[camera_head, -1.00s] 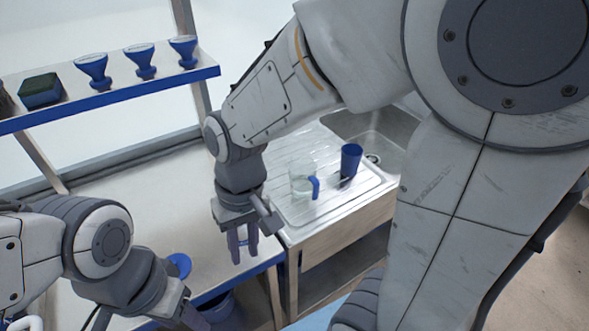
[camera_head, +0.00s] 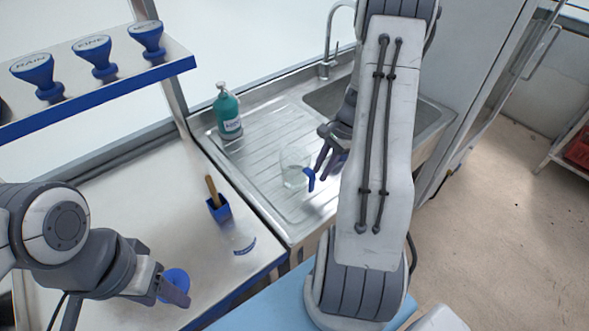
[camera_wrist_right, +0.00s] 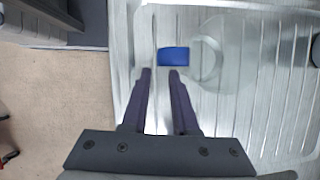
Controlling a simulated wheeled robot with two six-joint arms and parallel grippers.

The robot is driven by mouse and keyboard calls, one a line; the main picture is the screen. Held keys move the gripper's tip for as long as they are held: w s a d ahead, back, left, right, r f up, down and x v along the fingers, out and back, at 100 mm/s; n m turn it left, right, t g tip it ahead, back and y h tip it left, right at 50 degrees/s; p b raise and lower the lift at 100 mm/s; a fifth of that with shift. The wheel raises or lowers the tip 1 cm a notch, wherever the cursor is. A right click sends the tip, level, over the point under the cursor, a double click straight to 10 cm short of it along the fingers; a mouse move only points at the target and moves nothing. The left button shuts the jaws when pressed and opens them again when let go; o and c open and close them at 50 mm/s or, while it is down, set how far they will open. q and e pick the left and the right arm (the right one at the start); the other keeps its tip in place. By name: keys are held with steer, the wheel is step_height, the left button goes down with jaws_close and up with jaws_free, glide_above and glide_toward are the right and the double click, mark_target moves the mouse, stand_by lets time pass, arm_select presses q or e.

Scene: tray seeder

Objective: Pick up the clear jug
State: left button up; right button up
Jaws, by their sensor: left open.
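The clear jug (camera_head: 294,172) with a blue handle (camera_head: 310,180) stands on the ribbed steel drainboard. My right gripper (camera_head: 320,160) is close beside the jug on its handle side, fingers pointing down toward it. In the right wrist view the fingers (camera_wrist_right: 160,71) are apart and empty. The blue handle (camera_wrist_right: 173,56) lies just beyond the fingertips, and the jug's faint clear body (camera_wrist_right: 212,52) is to its right. My left gripper (camera_head: 174,292) is open, low over the bench at the left, away from the jug.
A teal pump bottle (camera_head: 227,112) stands behind the jug. The sink basin (camera_head: 330,95) and tap (camera_head: 328,55) are further back. On the bench are a blue holder with a wooden handle (camera_head: 218,208), a clear blue-marked item (camera_head: 244,246) and a blue disc (camera_head: 176,278). Blue-based heads line the shelf (camera_head: 150,75).

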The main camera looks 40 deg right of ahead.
mark_target(311, 190)
steer(key=shift+x, duration=0.95)
steer(key=p+x, duration=0.1)
steer(key=x, duration=0.3)
steer(key=shift+a, duration=0.25)
steer(key=shift+a+f, duration=0.2)
steer(key=shift+f, duration=0.4)
jaws_close()
